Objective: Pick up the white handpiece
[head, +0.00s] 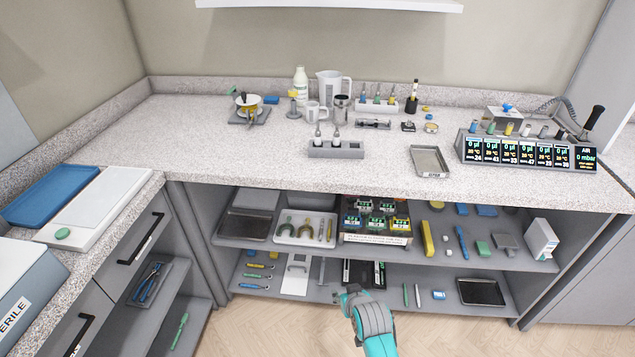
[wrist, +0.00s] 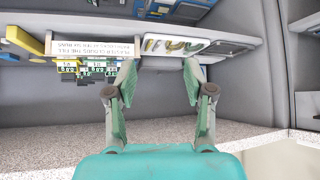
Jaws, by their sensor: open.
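A slim whitish stick (head: 417,295) lies on the lower shelf, right of a slim green one (head: 405,294); it may be the white handpiece, but it is too small to be sure. Other small handpiece-like pieces stand in the display unit (head: 528,152) at the counter's right. My gripper (head: 350,294) is in front of the lower shelf, left of the whitish stick and apart from it. In the wrist view my gripper (wrist: 160,75) is open, with nothing between its fingers. The whitish stick cannot be made out in the wrist view.
The speckled counter (head: 230,165) overhangs two shelves. The upper shelf holds a white tray (head: 278,238) of tools, a labelled rack (head: 377,240) and a yellow block (head: 427,238). A dark tray (head: 481,292) lies right on the lower shelf. Wooden floor (head: 260,330) in front is clear.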

